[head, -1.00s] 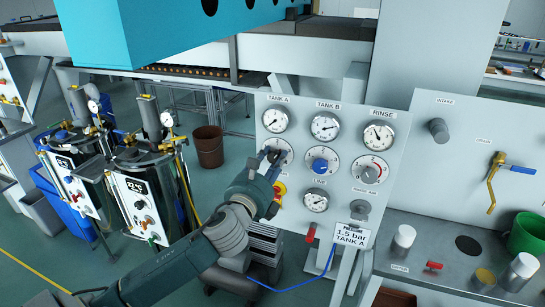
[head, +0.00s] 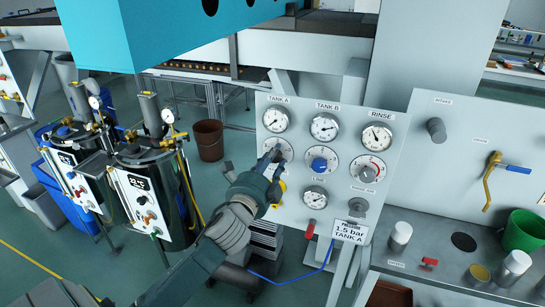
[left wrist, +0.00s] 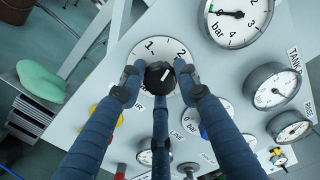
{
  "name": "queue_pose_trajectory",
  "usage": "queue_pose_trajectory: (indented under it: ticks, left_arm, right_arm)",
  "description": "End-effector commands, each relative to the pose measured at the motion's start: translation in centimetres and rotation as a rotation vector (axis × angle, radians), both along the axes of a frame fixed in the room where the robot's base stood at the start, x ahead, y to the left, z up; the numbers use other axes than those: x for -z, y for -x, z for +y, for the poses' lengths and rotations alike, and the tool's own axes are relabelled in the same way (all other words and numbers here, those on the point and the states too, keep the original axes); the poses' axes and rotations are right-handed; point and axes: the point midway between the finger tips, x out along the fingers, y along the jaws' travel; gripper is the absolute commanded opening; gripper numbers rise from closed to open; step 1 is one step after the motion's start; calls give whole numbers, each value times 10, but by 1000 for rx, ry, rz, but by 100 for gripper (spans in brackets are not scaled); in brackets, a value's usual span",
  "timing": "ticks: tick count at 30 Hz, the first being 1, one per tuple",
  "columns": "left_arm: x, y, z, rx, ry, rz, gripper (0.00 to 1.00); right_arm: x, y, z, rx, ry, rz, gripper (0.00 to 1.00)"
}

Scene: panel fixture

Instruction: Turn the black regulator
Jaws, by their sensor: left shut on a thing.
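The black regulator (left wrist: 160,75) is a round knob with a white pointer line, on a white dial marked with numbers, below the TANK A gauge. In the left wrist view my left gripper's three dark blue fingers surround it, with their tips against its sides. In the head view my left gripper (head: 272,160) is at the panel, shut on the regulator, and mostly hides it. The TANK A gauge (head: 276,119) is above it; its dial also shows in the left wrist view (left wrist: 236,22). A sign (head: 349,231) reads 1.5 bar, TANK A. My right gripper is not in view.
A blue regulator (head: 319,164) and a grey regulator (head: 368,173) are to the right on the same panel.

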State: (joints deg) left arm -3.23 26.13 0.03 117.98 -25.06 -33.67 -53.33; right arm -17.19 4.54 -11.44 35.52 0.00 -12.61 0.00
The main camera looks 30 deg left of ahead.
Motion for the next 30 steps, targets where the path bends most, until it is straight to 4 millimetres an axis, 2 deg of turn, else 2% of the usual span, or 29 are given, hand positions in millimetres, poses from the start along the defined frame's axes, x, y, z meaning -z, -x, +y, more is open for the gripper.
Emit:
queue_pose_trajectory:
  ticks: [1,12,30]
  left_arm:
    - [7,0,-4,6,43,7,6]
    - [7,0,-4,5,218,-37,6]
    - [7,0,-4,6,255,-47,6]
  right_arm:
    - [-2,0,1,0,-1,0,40]
    - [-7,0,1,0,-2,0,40]
    - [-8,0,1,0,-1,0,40]
